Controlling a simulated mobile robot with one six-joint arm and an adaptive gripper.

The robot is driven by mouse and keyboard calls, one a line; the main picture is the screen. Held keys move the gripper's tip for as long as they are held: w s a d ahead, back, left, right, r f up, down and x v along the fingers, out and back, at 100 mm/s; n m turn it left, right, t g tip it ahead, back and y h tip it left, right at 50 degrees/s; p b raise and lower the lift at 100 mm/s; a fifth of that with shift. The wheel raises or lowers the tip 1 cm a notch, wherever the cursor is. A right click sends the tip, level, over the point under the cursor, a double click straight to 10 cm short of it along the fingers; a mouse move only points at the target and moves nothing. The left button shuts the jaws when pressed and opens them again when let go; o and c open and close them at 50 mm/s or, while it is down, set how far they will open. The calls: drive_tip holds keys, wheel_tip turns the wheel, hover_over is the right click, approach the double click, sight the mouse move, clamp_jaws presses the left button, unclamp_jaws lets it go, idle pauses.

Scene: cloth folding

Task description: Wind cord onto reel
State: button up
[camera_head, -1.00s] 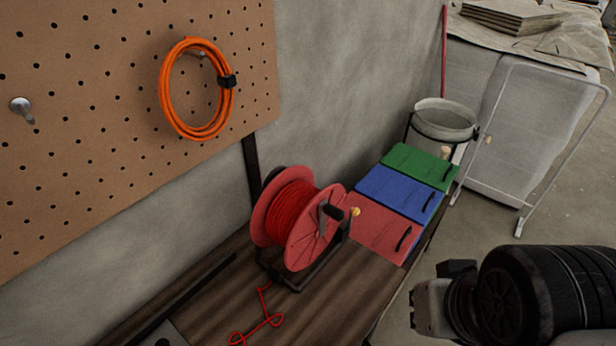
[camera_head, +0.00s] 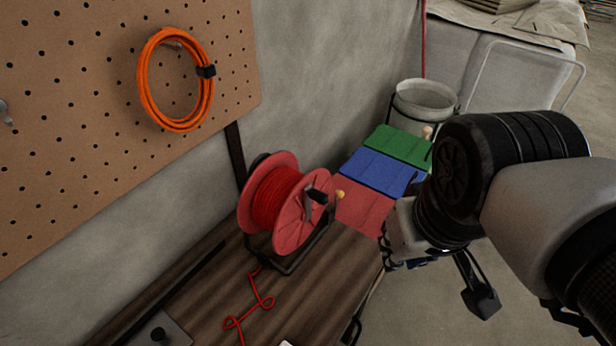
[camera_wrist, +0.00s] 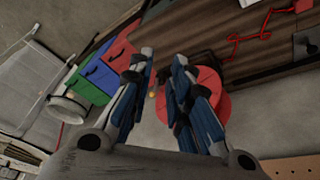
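The red reel (camera_head: 272,203) stands on its dark frame on the wooden bench, with red cord (camera_head: 275,197) wound around its drum. A loose tail of the cord (camera_head: 262,301) lies in bends on the bench in front of the reel. The crank with its yellowish knob (camera_head: 340,195) is on the reel's right face. My gripper (camera_wrist: 163,60) is open and empty in the wrist view, fingers apart, with the reel (camera_wrist: 208,92) partly hidden behind the right finger. In the head view my wrist is right of the reel, beyond the bench's front edge; only part of the gripper shows.
Red, blue and green drawer boxes (camera_head: 381,172) stand beyond the reel, partly behind my arm. A grey bucket (camera_head: 424,104) is behind them. A coiled orange cord (camera_head: 176,80) hangs on the pegboard (camera_head: 60,130). The bench (camera_head: 207,292) near the loose tail is mostly clear.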

drive_tip(key=shift+o, duration=1.4)
drive_tip(key=w+a+r+n+g+p, duration=0.1)
drive_tip(key=w+a+r+n+p, duration=0.1)
drive_tip(key=w+r, duration=0.3)
drive_tip(key=shift+w+a+r+g+h, duration=0.2)
drive_tip(key=shift+w+a+g+h, duration=0.1)
drive_tip(key=shift+w, duration=0.45)
drive_tip(key=shift+o, duration=0.9)
drive_tip(key=w+a+r+n+g+h+p, duration=0.1)
drive_tip(key=w+a+r+n+p, duration=0.2)
drive_tip(key=w, duration=0.5)
drive_tip(key=shift+a+g+p, duration=0.3)
drive_tip(key=shift+a+p, duration=0.3)
drive_tip(key=shift+a, duration=0.55)
drive_tip(key=n+h+p, duration=0.2)
hover_over(319, 194)
drive_tip(key=s+a, duration=0.2)
drive_tip(key=w+a+f+n+g+h+p, duration=0.1)
drive_tip(key=w+a+f+n+p, duration=0.1)
drive_tip(key=w+a+f, duration=0.25)
drive_tip(key=b+x, duration=0.1)
drive_tip(key=x, duration=0.4)
drive_tip(key=s+b+x, duration=0.1)
drive_tip(key=x, duration=0.4)
drive_tip(key=b+x, duration=0.1)
drive_tip(key=x, duration=0.4)
drive_tip(key=shift+s+f+b, duration=0.25)
drive_tip(key=shift+s+b, duration=0.1)
drive_tip(key=shift+b, duration=0.05)
drive_tip(key=shift+c, duration=0.5)
